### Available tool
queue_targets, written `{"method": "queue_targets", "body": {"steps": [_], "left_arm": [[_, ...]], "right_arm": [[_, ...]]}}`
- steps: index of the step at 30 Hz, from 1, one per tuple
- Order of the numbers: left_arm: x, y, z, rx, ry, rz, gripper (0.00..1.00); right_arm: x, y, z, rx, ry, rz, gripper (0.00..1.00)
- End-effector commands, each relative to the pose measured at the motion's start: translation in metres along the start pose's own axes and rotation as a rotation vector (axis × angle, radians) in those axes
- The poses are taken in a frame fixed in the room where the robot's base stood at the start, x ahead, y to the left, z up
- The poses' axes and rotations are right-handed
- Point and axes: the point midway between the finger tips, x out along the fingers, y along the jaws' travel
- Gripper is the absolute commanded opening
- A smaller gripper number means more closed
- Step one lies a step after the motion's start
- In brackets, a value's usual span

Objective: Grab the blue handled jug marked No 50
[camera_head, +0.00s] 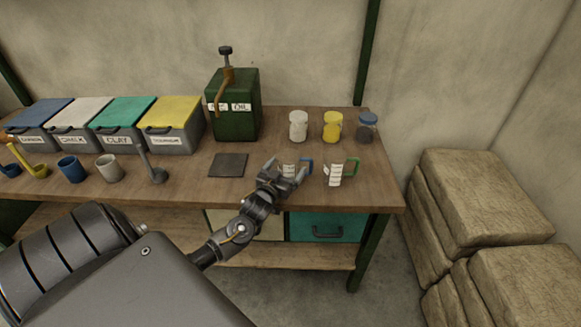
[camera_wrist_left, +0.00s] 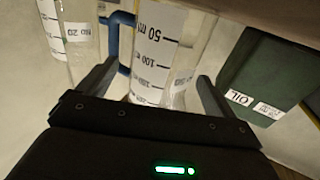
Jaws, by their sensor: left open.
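The clear jug with the blue handle (camera_head: 309,165) stands on the bench, partly hidden behind my left gripper (camera_head: 286,172). In the left wrist view this jug (camera_wrist_left: 153,50) fills the middle, with a 50, 100 ml scale and its blue handle on the left. A smaller label at its side is too blurred to read. My left gripper (camera_wrist_left: 156,78) is open, with one finger on each side of the jug's body in that view. I cannot tell whether either finger touches it. My right gripper is not in view.
A green-handled jug (camera_head: 338,173) stands close on the right; it shows with a No 20 label in the wrist view (camera_wrist_left: 75,35). Three jars, including a yellow one (camera_head: 332,127), stand behind. A green oil box (camera_head: 237,110) and dark mat (camera_head: 228,165) are on the left.

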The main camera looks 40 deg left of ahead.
Motion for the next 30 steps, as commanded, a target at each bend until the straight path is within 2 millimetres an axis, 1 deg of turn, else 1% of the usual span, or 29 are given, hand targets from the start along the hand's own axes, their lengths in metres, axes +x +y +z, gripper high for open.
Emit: {"method": "queue_targets", "body": {"steps": [2, 8, 20, 27, 30], "left_arm": [[0.0036, -0.0001, -0.0003, 0.001, 0.000, 0.000, 0.92], [0.0038, -0.0002, 0.0003, 0.001, 0.000, 0.000, 0.92], [0.0037, 0.0001, 0.0003, 0.000, 0.000, 0.000, 0.41], [0.0038, 0.0001, -0.0009, 0.000, 0.001, 0.000, 0.41], [0.0040, -0.0001, -0.0048, 0.000, 0.002, 0.000, 0.41]], "right_arm": [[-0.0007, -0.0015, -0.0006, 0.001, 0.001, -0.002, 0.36], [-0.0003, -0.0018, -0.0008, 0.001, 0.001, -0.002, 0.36], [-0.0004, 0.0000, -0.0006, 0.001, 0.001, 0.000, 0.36], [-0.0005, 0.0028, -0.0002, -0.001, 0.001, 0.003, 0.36], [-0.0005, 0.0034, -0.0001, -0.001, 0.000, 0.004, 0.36]]}}
